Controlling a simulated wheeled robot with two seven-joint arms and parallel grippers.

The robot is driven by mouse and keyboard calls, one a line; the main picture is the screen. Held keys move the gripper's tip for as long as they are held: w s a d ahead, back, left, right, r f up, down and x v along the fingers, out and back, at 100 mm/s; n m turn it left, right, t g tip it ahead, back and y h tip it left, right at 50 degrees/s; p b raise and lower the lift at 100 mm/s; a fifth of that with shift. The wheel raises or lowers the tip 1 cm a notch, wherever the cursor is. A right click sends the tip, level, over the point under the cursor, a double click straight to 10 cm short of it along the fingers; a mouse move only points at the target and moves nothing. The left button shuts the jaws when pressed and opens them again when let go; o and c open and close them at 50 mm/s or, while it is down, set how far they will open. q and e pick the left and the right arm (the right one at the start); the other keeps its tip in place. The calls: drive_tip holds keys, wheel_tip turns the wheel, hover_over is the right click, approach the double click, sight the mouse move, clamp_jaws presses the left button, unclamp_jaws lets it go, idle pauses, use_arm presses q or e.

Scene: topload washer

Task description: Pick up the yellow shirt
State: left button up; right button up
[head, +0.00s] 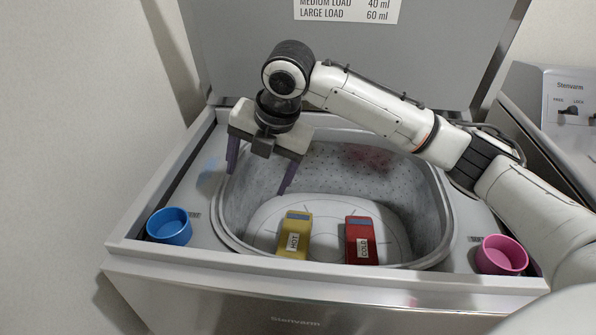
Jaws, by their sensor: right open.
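No yellow shirt shows in the head view. The only yellow thing is a box-like piece (295,235) labelled HOT at the front of the open washer tub (228,215). A red piece (361,240) labelled COLD stands to its right. My right gripper (260,174) is open and empty, over the left rear part of the tub, its two dark purple fingers pointing down. It is above and to the left of the yellow piece, apart from it. My left gripper is out of view.
The washer's raised lid (440,60) stands behind the tub. A blue cup (169,227) is at the washer's left front corner and a pink cup (502,256) at its right front. A second machine (570,130) stands at the right.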

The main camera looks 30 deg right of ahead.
sight(294, 238)
drive_tip(key=s+d+f+g, duration=0.1)
drive_tip(key=f, duration=0.3)
drive_tip(key=s+d+f+g+h, duration=0.1)
drive_tip(key=s+d+f, duration=0.1)
drive_tip(key=f, duration=0.2)
drive_tip(key=s+d+f+n+h, duration=0.1)
drive_tip(key=f, duration=0.3)
drive_tip(key=shift+s+d+f+g+b, duration=0.2)
drive_tip(key=shift+d+f+g+b, duration=0.05)
drive_tip(key=shift+d+g+b, duration=0.15)
drive_tip(key=shift+h, duration=0.3)
drive_tip(key=shift+w+d+f+b, duration=0.15)
drive_tip(key=shift+w+f, duration=0.05)
drive_tip(key=shift+f, duration=0.8)
drive_tip(key=shift+w+d+f+b, duration=0.1)
drive_tip(key=shift+w+f+b, duration=0.05)
drive_tip(key=shift+f, duration=0.85)
drive_tip(key=shift+w+d+f+b, duration=0.15)
drive_tip(key=shift+w+f, duration=0.05)
drive_tip(key=shift+f, duration=0.8)
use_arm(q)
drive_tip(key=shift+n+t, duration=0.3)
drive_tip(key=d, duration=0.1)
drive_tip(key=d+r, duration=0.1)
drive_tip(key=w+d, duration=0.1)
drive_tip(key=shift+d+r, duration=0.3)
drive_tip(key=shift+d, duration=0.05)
use_arm(e)
drive_tip(key=shift+c, duration=0.3)
